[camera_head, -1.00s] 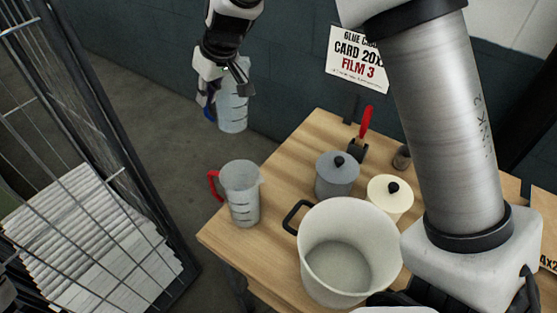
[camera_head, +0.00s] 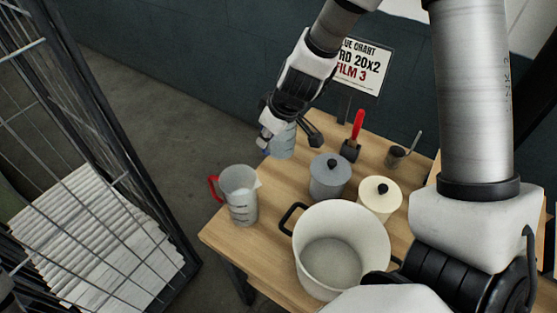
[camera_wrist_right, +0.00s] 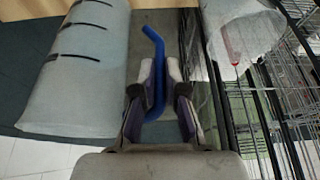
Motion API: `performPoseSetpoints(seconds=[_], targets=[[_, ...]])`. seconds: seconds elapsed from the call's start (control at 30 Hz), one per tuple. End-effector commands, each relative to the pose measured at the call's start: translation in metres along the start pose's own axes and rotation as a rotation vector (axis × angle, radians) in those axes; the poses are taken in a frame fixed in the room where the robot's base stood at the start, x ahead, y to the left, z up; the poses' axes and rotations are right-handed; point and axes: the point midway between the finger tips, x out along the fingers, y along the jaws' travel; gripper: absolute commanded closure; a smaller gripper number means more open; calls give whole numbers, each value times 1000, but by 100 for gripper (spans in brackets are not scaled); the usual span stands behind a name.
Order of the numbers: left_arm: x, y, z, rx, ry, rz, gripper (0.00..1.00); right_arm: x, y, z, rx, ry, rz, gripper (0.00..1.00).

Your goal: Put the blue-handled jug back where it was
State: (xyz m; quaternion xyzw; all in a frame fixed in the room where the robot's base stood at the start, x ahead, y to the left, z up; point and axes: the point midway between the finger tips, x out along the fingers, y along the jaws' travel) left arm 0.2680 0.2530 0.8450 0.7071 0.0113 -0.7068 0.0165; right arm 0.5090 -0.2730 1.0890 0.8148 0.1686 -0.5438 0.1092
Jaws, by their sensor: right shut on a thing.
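The blue-handled jug (camera_head: 284,146) is a translucent measuring jug, partly hidden by my right gripper (camera_head: 268,139) at the table's back left corner. In the right wrist view the jug body (camera_wrist_right: 75,75) fills the left side, with dark measuring marks. My right gripper's fingers (camera_wrist_right: 158,95) are shut around its blue handle (camera_wrist_right: 153,45). I cannot tell whether the jug's base touches the wooden table (camera_head: 262,237). The red-handled jug (camera_head: 240,200) stands upright near the table's left edge. My left gripper is not in view.
A grey lidded pot (camera_head: 329,178), a cream lidded pot (camera_head: 379,203) and a large white pot (camera_head: 340,222) stand on the table. A red-handled brush (camera_head: 354,138) and a small dark cup (camera_head: 395,157) are behind. A wire cage (camera_head: 165,200) stands left; a sign (camera_head: 362,68) rises behind.

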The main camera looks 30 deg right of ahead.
Motion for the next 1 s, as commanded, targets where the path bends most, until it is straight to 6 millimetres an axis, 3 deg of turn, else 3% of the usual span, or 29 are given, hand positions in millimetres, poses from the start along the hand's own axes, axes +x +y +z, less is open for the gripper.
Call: performPoseSetpoints(seconds=[0.23, 0.57, 0.97, 1.0], targets=[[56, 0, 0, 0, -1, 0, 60, 51, 0, 21, 1, 1, 0, 100], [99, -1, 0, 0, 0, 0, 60, 91, 1, 38, 1, 1, 0, 100], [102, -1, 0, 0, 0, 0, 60, 94, 1, 39, 0, 1, 0, 100], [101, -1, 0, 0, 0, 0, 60, 94, 0, 39, 1, 0, -1, 82]])
